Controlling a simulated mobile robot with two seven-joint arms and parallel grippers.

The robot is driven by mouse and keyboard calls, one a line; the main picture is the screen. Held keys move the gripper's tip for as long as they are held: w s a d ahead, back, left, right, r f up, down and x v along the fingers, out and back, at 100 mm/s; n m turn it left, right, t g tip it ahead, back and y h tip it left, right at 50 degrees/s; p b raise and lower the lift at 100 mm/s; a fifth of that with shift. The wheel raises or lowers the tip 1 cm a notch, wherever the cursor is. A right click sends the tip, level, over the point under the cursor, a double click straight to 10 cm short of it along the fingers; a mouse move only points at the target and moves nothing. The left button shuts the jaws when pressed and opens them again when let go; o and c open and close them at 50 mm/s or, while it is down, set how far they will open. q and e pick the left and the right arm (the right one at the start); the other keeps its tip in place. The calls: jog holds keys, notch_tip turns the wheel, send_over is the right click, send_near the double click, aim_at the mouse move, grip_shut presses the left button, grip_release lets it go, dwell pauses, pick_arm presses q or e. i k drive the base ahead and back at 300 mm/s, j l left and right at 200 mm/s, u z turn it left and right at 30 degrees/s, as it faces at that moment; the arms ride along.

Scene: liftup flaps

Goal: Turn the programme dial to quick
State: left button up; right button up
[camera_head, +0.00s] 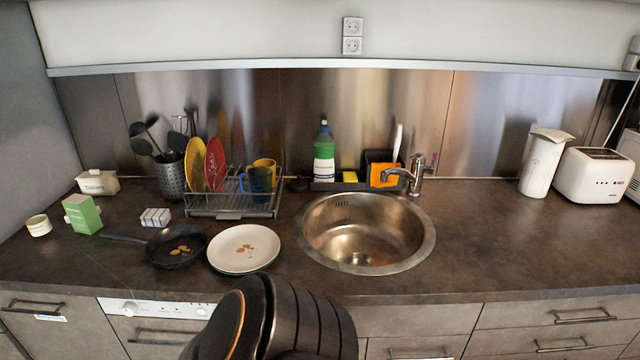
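The dishwasher's white control panel (165,309) is set under the counter's front edge at the lower left. A round white programme dial (130,309) sits at the panel's left part. Its pointer position and any programme labels are too small to read. Small dark marks and another small round control (202,311) lie further right on the panel. A dark link of one of my arms rises at the bottom middle and covers the area just right of the panel. Neither of my grippers shows, and nothing is seen touching the dial.
A dishwasher handle (165,333) runs below the panel. The sink (365,232) is to the right.

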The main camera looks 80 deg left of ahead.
aim_at(129, 309)
jog(key=u, duration=3.6)
jog(key=i+j+z, duration=0.25)
jog(key=j, duration=0.6)
jog(key=i+j+z, duration=0.25)
jog(key=j, duration=0.6)
jog(key=i+j+z, duration=0.2)
jog(key=j, duration=0.7)
jog(key=j+z, duration=0.25)
jog(key=j, duration=0.65)
